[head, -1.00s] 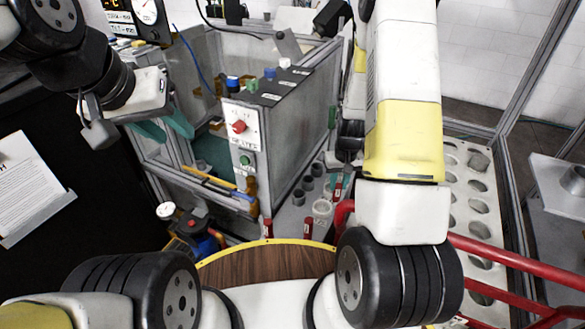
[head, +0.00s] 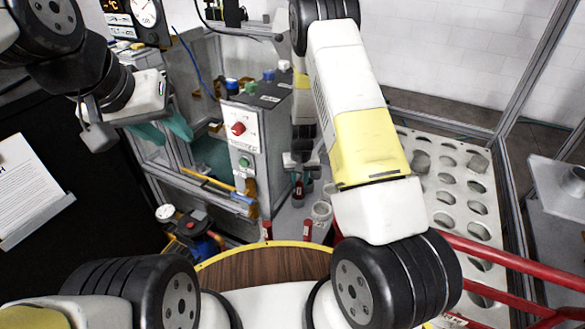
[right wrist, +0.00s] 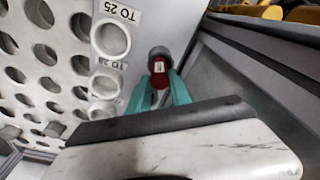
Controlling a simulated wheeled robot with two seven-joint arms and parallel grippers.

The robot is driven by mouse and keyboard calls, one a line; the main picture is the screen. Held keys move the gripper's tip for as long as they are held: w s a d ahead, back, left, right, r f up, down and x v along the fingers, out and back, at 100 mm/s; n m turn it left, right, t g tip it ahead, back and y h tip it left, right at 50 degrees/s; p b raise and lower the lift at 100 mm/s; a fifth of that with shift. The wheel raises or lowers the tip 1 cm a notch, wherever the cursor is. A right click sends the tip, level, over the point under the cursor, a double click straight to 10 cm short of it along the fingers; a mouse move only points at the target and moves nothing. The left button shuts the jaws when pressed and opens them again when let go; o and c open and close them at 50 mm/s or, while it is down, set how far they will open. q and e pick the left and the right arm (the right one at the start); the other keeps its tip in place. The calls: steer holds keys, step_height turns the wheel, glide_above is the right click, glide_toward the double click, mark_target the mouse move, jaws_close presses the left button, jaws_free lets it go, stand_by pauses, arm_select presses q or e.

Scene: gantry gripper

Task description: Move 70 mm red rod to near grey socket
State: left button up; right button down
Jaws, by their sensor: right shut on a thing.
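My right gripper (right wrist: 160,90) is shut on a red rod (right wrist: 158,72) with a small pale label, between its teal fingers. In the head view the held rod (head: 298,188) shows below the gripper, beside the grey box. A round grey socket (right wrist: 158,53) shows right at the rod's far end; I cannot tell whether the rod is inside it or only in front of it. In the head view the arm and gripper hide most of the grey sockets. My left gripper (head: 163,132) is open and empty at the left, its teal fingers apart.
White ring sockets (right wrist: 110,38) labelled "TO 25" and "TO 28" stand beside the grey one. Two other red rods (head: 267,230) (head: 308,229) stand near the round wooden table (head: 265,268). A grey box with knobs (head: 243,150) is close left. A white holed rack (head: 450,190) lies right.

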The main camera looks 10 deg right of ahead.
steer(key=shift+w+a+f, duration=0.1)
steer(key=shift+a+f, duration=0.05)
steer(key=shift+f, duration=1.2)
steer(key=shift+f, duration=0.1)
steer(key=c, duration=1.2)
jaws_free()
steer(key=s+r+t+y, duration=0.1)
steer(key=s+r, duration=0.2)
steer(key=r, duration=1)
steer(key=s+r, duration=0.2)
steer(key=r, duration=1)
steer(key=s+r+t, duration=0.1)
steer(key=s+r, duration=0.5)
steer(key=s, duration=0.1)
steer(key=s+d+r+t, duration=0.1)
steer(key=s+r, duration=0.5)
steer(key=s, duration=0.2)
steer(key=s+d+r+t+y, duration=0.1)
steer(key=s+r, duration=0.6)
steer(key=s, duration=0.1)
steer(key=shift+n+t, duration=0.3)
steer(key=shift+t, duration=0.1)
